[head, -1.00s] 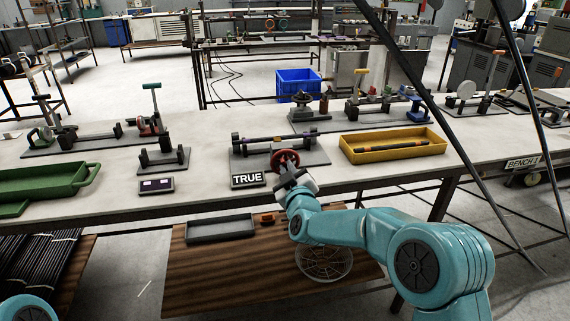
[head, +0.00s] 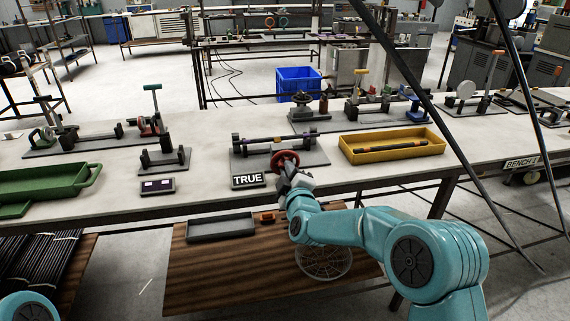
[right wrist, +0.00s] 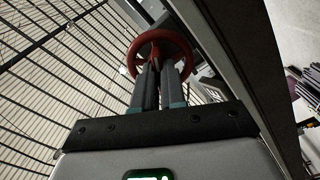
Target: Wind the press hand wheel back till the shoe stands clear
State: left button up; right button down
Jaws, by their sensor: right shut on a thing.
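The red press hand wheel (head: 285,159) stands upright at the front of a grey press fixture (head: 316,156) behind the TRUE label. It also shows in the right wrist view (right wrist: 163,36). My right gripper (head: 286,170) is at the wheel from the front. In the right wrist view its two fingers (right wrist: 161,72) are shut on part of the wheel near its middle. A rod (head: 272,139) lies across the fixture between its supports. The press shoe is too small to make out. My left gripper is out of view; only a piece of my left arm shows.
A yellow tray (head: 363,158) holding a dark rod is right of the fixture. A small stand (head: 165,163) and a display box (head: 157,186) are to the left, with a green tray (head: 40,181) farther left. A grey tray (head: 221,236) lies below the bench edge.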

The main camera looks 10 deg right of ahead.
jog(key=shift+n, duration=1.1)
jog(key=shift+r+n+p, duration=0.1)
jog(key=shift+n+p, duration=0.35)
jog(key=shift+n, duration=0.55)
jog(key=shift+n, duration=1)
